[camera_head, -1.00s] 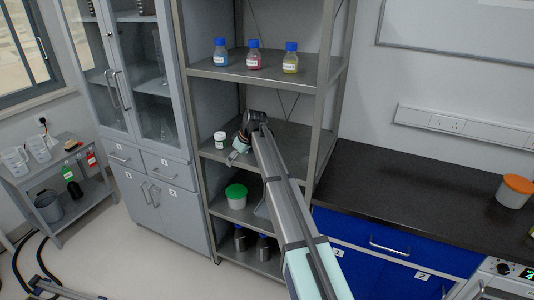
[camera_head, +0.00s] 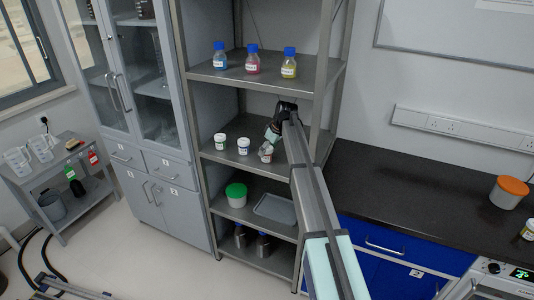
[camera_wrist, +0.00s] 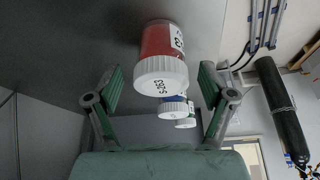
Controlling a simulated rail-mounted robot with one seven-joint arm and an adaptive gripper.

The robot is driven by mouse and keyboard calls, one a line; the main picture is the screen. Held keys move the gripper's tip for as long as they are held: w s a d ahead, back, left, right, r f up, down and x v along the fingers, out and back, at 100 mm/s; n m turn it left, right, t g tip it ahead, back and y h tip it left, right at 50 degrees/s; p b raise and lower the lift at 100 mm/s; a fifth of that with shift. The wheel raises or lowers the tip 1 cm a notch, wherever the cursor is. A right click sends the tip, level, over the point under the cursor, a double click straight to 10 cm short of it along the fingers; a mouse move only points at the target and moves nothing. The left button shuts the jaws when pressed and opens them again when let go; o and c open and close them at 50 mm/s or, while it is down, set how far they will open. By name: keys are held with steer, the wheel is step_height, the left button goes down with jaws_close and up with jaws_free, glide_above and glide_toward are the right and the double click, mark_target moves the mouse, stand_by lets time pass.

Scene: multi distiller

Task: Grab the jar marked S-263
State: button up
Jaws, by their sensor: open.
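The jar marked S-263 (camera_wrist: 162,72) has a white ridged lid with the marking and red contents. In the wrist view it lies between the two spread fingers of my gripper (camera_wrist: 160,82), with gaps on both sides. In the head view my gripper (camera_head: 269,142) is at the right end of the middle shelf, over the rightmost small jar (camera_head: 266,155), which it partly covers. My gripper is open and holds nothing.
Two similar white-lidded jars (camera_head: 243,146) (camera_head: 220,141) stand left on the same shelf (camera_head: 228,157). Blue-capped bottles (camera_head: 253,62) stand on the shelf above. A green-lidded tub (camera_head: 236,195) and a grey tray (camera_head: 275,209) are below. A rack post (camera_head: 325,95) rises at right.

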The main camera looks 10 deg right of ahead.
steer(key=p+x, duration=0.1)
steer(key=x, duration=0.2)
steer(key=shift+a, duration=0.1)
steer(key=c, duration=1.3)
